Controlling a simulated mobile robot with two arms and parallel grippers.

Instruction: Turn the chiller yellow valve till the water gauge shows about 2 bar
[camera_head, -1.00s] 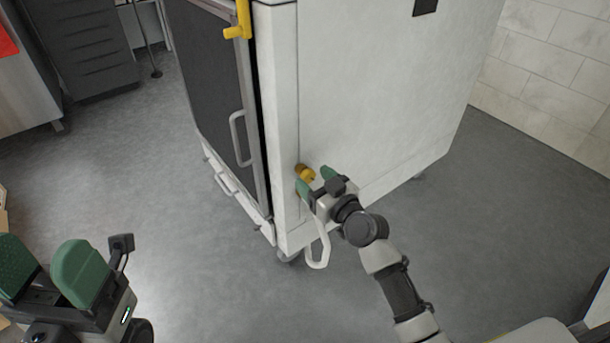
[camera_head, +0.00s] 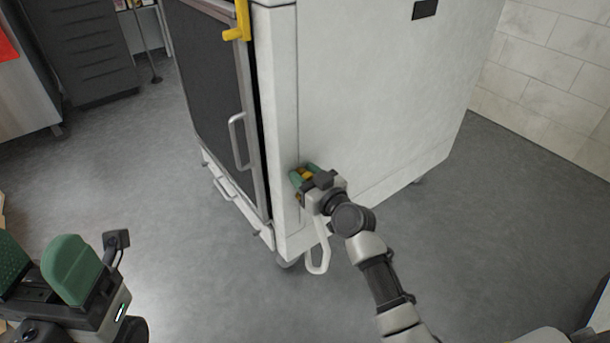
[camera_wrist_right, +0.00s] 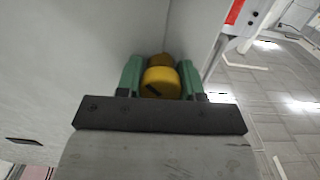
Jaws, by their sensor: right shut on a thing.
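The yellow valve (camera_head: 307,174) sits low on the side of the white chiller cabinet (camera_head: 370,90), near its front corner. My right gripper (camera_head: 304,175) is shut on the valve. In the right wrist view the round yellow knob (camera_wrist_right: 161,82) lies between the two green fingers, with a dark mark on its face. My left gripper (camera_head: 38,268) is at the lower left, away from the cabinet, with its green fingers apart and nothing visible between them. No water gauge can be made out in these frames.
The cabinet has a dark front door with a grey handle (camera_head: 238,140) and a yellow latch (camera_head: 239,22) at its top. A pale loop (camera_head: 318,258) hangs below my right gripper. A dark drawer unit (camera_head: 80,45) stands at the back left. Grey floor is clear around the cabinet.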

